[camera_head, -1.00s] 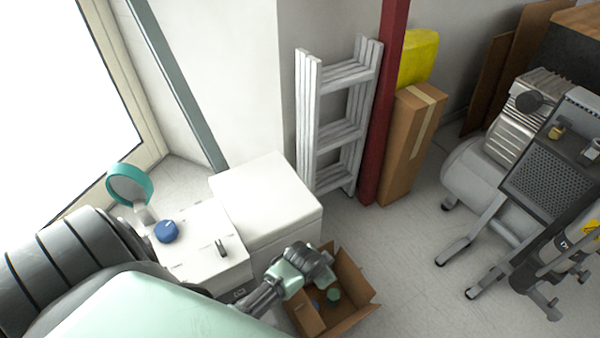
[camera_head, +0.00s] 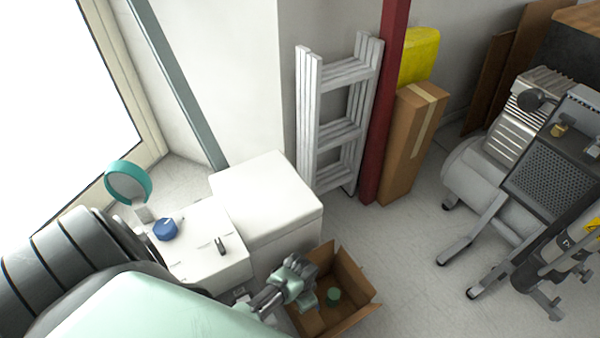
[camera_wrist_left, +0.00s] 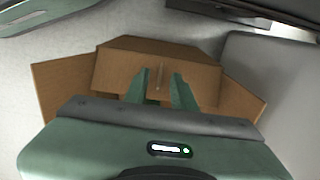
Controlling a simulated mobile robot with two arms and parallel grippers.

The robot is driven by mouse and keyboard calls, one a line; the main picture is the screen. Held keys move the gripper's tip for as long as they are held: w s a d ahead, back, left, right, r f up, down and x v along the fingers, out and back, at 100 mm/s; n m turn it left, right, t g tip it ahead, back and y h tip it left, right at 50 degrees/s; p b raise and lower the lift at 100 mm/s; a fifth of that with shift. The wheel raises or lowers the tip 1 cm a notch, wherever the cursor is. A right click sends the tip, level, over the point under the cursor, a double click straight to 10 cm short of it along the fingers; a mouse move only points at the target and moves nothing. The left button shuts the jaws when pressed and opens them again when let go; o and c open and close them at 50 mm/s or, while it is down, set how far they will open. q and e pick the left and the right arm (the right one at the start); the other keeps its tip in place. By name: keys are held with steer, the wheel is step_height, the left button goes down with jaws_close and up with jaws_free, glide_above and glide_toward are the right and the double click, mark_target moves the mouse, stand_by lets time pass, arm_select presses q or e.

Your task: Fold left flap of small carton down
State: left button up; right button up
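The small carton (camera_head: 345,306) stands open on the floor, low in the head view, right of the white cabinet. Its far and right flaps spread outward. My left gripper (camera_head: 290,284) is at its left side, over the left edge, and partly hides the left flap. In the left wrist view, the left gripper (camera_wrist_left: 160,84) has its two green fingers apart, in front of a brown carton panel (camera_wrist_left: 120,70). Side flaps spread out left and right of this panel. I cannot tell whether the fingers touch it. My right gripper is not in view.
A green round item (camera_head: 333,294) lies inside the carton. A white cabinet (camera_head: 265,205) stands close behind and left, with a blue item (camera_head: 165,229) on the lower white top beside it. A ladder (camera_head: 340,125) leans at the wall. Floor right of the carton is clear.

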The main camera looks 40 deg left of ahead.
arm_select(q)
steer(key=shift+f, duration=0.5)
steer(key=shift+c, duration=0.3)
jaws_close()
stand_by(0.9)
